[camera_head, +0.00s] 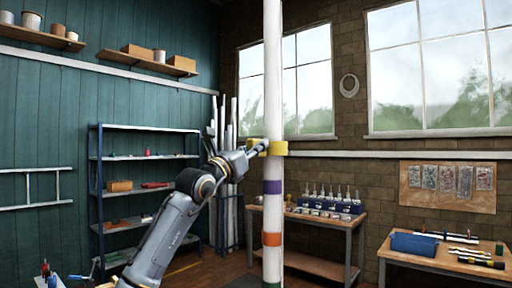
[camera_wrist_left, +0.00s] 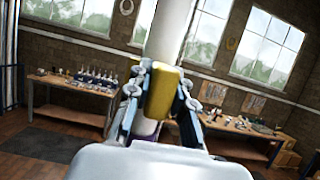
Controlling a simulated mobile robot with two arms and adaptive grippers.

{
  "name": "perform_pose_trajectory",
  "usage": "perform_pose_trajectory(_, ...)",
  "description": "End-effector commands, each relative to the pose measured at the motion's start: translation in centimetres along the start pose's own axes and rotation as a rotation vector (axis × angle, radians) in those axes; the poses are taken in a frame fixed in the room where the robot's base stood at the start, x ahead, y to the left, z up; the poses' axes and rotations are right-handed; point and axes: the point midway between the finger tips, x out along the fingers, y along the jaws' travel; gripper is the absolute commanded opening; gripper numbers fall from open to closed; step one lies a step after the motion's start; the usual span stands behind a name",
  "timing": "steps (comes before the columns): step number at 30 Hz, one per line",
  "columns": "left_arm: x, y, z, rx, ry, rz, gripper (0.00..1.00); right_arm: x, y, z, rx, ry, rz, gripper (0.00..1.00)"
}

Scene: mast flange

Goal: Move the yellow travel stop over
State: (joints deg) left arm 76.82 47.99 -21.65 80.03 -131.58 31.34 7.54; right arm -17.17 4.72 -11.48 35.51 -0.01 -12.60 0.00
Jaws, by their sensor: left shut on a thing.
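The yellow travel stop (camera_head: 277,148) sits around the upright white mast (camera_head: 273,80), above a purple band (camera_head: 272,187) and an orange band (camera_head: 272,239). My left gripper (camera_head: 258,150) reaches in from the left and is shut on the yellow stop. In the left wrist view the yellow stop (camera_wrist_left: 162,90) is between the two fingers of my left gripper (camera_wrist_left: 160,110), with the white mast (camera_wrist_left: 170,35) rising behind it. The fingers hide part of the stop. My right gripper is not in view.
A workbench (camera_head: 312,222) with several bottles stands behind the mast, and another bench (camera_head: 440,262) with a blue box is at the right. A shelf unit (camera_head: 125,225) stands behind my left arm. A green band (camera_head: 272,285) is at the mast's lower end in view.

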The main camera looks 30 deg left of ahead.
Motion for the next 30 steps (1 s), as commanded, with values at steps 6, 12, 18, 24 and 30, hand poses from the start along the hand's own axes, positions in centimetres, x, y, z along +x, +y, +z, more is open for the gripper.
perform_pose_trajectory(6, -2.0, -0.1, -5.0, -0.002, 0.001, -0.001, 0.00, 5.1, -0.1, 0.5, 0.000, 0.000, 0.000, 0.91)
perform_pose_trajectory(12, -2.6, -0.1, -6.3, -0.001, 0.002, -0.001, 0.00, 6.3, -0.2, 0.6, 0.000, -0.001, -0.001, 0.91)
perform_pose_trajectory(18, -2.5, -0.1, -6.4, 0.000, 0.008, -0.001, 0.00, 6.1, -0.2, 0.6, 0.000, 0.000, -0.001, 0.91)
perform_pose_trajectory(24, -2.4, -0.1, -6.4, 0.000, 0.010, -0.001, 0.45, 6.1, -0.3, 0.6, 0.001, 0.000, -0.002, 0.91)
perform_pose_trajectory(30, -2.5, 0.0, -6.2, 0.000, 0.004, -0.001, 0.45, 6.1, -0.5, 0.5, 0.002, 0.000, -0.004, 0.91)
